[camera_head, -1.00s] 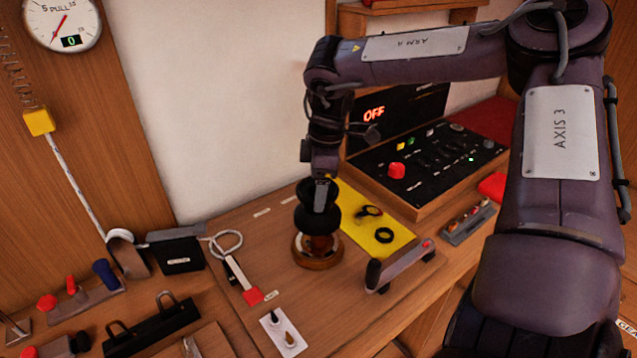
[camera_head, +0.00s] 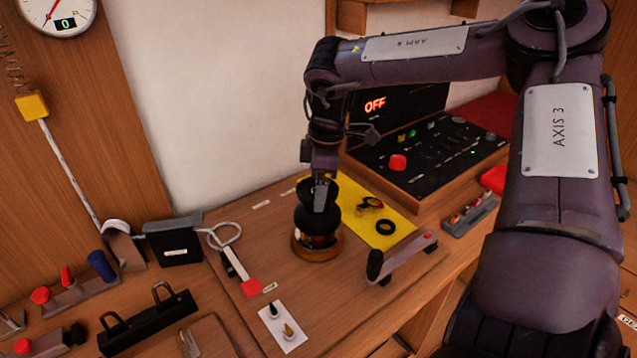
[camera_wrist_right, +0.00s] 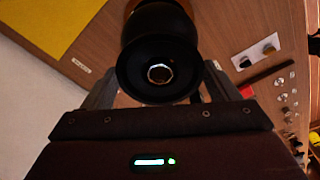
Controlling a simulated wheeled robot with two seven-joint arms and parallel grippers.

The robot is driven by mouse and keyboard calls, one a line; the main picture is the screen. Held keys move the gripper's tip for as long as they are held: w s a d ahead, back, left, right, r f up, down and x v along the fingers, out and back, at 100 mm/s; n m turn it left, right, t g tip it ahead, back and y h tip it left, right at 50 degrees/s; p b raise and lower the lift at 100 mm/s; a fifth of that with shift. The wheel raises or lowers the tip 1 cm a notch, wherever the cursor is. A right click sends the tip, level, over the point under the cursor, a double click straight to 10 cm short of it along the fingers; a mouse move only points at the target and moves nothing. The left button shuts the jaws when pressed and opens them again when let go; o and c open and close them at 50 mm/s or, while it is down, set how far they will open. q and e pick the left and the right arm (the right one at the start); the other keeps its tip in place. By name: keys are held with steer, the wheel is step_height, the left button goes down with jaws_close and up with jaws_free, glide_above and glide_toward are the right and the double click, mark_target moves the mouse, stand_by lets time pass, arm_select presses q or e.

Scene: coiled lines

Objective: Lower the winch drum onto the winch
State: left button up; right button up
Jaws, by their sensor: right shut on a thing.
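The winch drum (camera_head: 318,226) is a black, waisted spool with flared ends. My right gripper (camera_head: 321,207) is shut on it and holds it upright over the winch (camera_head: 318,253), a round wooden base with a brassy core on the bench. A thin strip of the core shows under the drum; I cannot tell whether they touch. In the right wrist view the drum (camera_wrist_right: 158,45) stands between the fingers of the gripper (camera_wrist_right: 158,80), with a bright hexagonal hole in its near end. My left gripper is not in view.
A yellow mat (camera_head: 390,212) with a black ring (camera_head: 385,227) lies right of the winch. A control panel (camera_head: 430,155) reading OFF is behind. A red-ended lever (camera_head: 250,285) and white plate (camera_head: 283,328) are at left.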

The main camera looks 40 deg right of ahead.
steer(key=shift+f+b, duration=1.85)
steer(key=shift+f, duration=0.45)
steer(key=o, duration=1)
steer(key=shift+o, duration=0.6)
step_height(320, 180, up, 5)
steer(key=p, duration=0.3)
steer(key=shift+r, duration=0.1)
